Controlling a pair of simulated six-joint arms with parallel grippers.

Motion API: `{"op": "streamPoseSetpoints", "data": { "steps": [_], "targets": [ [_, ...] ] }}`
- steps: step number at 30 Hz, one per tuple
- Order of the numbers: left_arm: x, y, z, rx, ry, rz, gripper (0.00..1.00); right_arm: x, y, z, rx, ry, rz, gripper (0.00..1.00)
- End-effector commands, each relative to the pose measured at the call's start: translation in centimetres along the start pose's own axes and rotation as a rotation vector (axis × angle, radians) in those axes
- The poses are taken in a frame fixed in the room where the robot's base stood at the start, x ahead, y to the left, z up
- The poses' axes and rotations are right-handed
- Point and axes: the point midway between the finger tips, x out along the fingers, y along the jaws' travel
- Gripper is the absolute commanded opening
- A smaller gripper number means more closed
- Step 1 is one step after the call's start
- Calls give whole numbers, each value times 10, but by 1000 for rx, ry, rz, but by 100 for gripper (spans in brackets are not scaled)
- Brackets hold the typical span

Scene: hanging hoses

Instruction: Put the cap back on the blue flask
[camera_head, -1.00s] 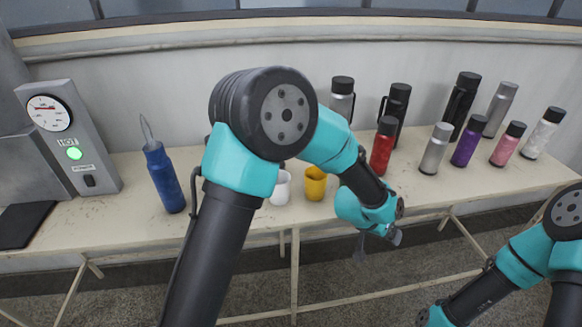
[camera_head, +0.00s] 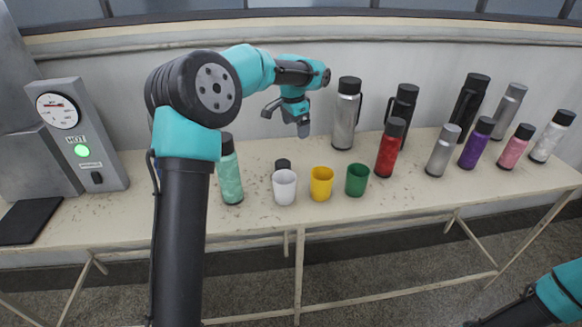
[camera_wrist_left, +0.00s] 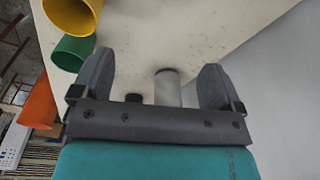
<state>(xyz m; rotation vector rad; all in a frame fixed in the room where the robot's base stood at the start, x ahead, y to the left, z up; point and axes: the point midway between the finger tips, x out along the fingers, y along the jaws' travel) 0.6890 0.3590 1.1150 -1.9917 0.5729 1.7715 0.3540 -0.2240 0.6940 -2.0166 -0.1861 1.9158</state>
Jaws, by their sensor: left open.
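The blue flask (camera_head: 153,172) is almost wholly hidden behind my left arm in the head view; only a thin blue sliver shows, so its top cannot be seen. A small black cap-like piece (camera_head: 283,163) stands on the table just behind the white cup. My left gripper (camera_head: 287,118) is open and empty, above the back of the table, left of the tall silver flask. In the left wrist view its two fingers (camera_wrist_left: 158,85) are apart; a silver cylinder (camera_wrist_left: 168,88) and a small dark piece (camera_wrist_left: 133,97) show beyond them. My right gripper is out of view.
White (camera_head: 284,188), yellow (camera_head: 321,184) and green cups (camera_head: 357,180) stand near the front edge. A teal flask (camera_head: 230,178) stands left of them. A silver flask (camera_head: 345,118), a red flask (camera_head: 388,155) and several others fill the right side. A gauge box (camera_head: 75,135) stands left.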

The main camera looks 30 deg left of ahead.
Motion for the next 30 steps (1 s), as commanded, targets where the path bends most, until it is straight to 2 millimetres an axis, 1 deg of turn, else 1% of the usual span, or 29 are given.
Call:
{"op": "streamPoseSetpoints", "data": {
  "steps": [1,3,7,17,20,23,30],
  "targets": [
    [0,-14,14,-19,-31,7,92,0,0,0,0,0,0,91],
    [-1,-27,29,-31,-67,17,92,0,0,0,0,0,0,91],
    [-2,-39,44,-45,-103,28,92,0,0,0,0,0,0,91],
    [-2,-40,45,-45,-109,31,92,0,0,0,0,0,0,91],
    [1,-39,46,-45,-109,31,92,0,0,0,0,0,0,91],
    [10,-39,47,-44,-111,33,92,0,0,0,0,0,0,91],
    [48,-38,51,-44,-110,33,92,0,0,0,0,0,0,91]
  ]
}}
